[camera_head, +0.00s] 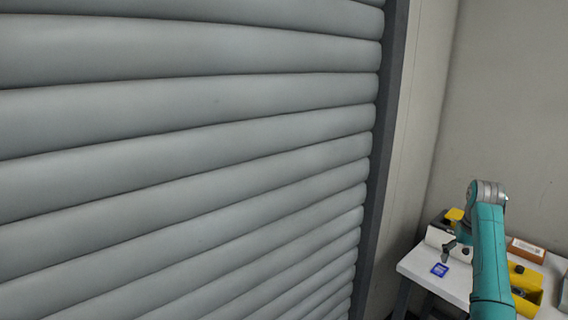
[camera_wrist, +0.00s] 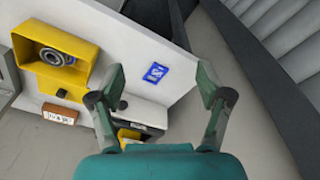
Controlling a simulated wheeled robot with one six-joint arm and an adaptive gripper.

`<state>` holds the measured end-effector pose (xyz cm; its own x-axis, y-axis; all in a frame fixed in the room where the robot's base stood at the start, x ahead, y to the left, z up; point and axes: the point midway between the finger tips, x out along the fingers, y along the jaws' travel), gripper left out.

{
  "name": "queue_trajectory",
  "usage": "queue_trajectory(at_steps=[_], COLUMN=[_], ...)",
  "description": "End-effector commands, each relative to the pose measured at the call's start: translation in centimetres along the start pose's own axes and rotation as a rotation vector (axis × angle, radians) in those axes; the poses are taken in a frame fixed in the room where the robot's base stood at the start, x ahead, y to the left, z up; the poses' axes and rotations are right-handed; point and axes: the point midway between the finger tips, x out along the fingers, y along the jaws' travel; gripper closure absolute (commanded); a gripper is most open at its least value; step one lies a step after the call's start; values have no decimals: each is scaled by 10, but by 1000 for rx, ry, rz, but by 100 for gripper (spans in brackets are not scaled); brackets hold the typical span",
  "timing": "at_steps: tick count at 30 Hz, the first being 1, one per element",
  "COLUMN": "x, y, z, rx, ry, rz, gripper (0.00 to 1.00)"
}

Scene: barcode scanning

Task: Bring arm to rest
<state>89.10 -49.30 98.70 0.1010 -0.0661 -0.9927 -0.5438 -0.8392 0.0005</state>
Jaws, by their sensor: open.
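My teal arm (camera_head: 488,250) reaches over a white table at the lower right of the head view. My gripper (camera_wrist: 163,88) shows in the wrist view with its two fingers spread wide apart and nothing between the fingertips. In the head view the gripper (camera_head: 449,250) is small and partly hidden by the arm, above the table near a blue card (camera_head: 439,269). The blue card lies flat on the table and also shows in the wrist view (camera_wrist: 155,72), beyond the fingers and apart from them.
The white table (camera_head: 418,264) carries yellow holders (camera_head: 526,274), one with a round metal part (camera_wrist: 56,57), and a brown labelled box (camera_head: 526,249). A grey roller shutter (camera_head: 190,150) fills the left. A pale wall (camera_head: 510,120) stands behind the table.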

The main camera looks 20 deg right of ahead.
Motion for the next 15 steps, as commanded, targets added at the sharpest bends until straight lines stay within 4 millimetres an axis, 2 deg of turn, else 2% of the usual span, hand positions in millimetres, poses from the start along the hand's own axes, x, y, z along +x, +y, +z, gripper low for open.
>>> queue_trajectory(at_steps=[2, 8, 15], x=[0, 23, 57], y=[0, -10, -27], z=[0, 4, 13], rx=[0, -11, -27], ry=[0, 19, 53], rz=[0, 1, 1], gripper=[22, 22, 22])
